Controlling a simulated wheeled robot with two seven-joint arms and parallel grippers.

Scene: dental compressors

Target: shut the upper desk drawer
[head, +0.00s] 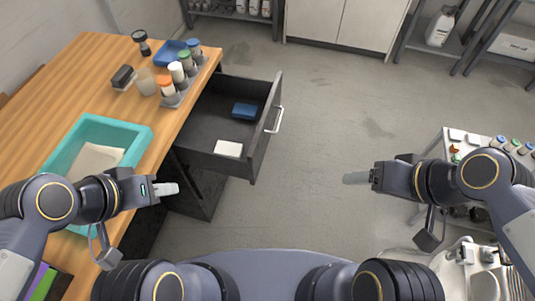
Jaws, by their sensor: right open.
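The upper desk drawer (262,138) is dark grey and pulled far out from the right side of the wooden desk (95,80). Its pale bar handle (275,120) is on the right-hand front panel. A blue box (244,111) and a white block (228,149) lie inside. My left gripper (172,188) is at the desk's near right edge, left of and nearer than the drawer; its finger gap does not show clearly. My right gripper (352,178) is open and empty over the floor, to the right of the drawer handle and apart from it.
A teal tray (148,137) sits on the desk near my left arm. Several capped bottles (186,62) stand at the desk's far right edge. A small cart (437,150) with items is beyond my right arm. The grey floor right of the drawer is clear.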

